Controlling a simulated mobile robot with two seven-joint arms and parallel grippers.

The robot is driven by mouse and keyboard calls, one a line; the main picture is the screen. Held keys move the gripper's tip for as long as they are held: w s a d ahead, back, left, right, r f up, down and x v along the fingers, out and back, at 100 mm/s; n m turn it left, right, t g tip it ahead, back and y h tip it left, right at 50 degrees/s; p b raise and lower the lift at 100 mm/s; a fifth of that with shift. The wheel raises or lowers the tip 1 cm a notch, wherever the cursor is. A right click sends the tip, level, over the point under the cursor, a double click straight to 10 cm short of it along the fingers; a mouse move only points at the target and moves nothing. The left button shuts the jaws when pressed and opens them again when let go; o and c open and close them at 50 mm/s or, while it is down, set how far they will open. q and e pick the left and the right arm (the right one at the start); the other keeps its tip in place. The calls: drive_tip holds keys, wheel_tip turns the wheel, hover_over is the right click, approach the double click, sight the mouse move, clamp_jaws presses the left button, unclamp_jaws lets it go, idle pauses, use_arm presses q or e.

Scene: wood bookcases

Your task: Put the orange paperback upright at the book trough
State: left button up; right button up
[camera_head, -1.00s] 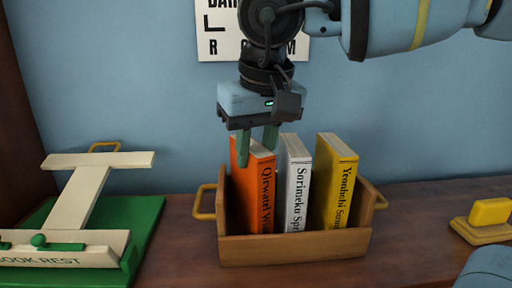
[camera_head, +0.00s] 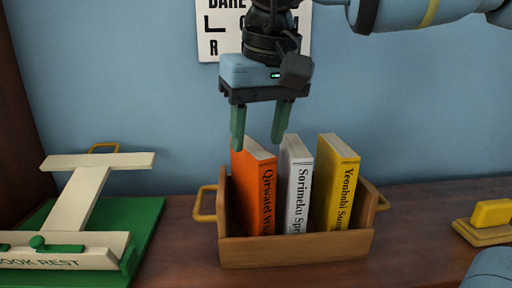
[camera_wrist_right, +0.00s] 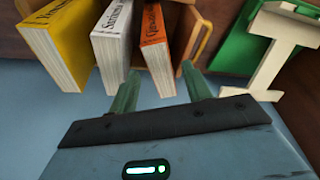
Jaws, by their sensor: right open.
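The orange paperback (camera_head: 253,192) stands upright in the left part of the wooden book trough (camera_head: 296,249), next to a white book. It also shows in the right wrist view (camera_wrist_right: 154,34). My right gripper (camera_head: 258,145) is open and empty, with its green fingertips just above the top of the orange paperback. In the right wrist view its fingers (camera_wrist_right: 162,88) are spread apart, with the orange book's top edge ahead of them. The paperback's lower end is hidden by the trough's front wall. My left gripper is not in view.
A white book (camera_head: 294,185) and a yellow book (camera_head: 335,182) also stand in the trough. A green and cream book rest (camera_head: 75,215) stands at the left. A yellow block on a base (camera_head: 488,218) sits at the right. A blue wall with a lettered poster is behind.

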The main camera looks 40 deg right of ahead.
drive_tip(key=v, duration=0.8)
drive_tip(key=shift+r, duration=0.2)
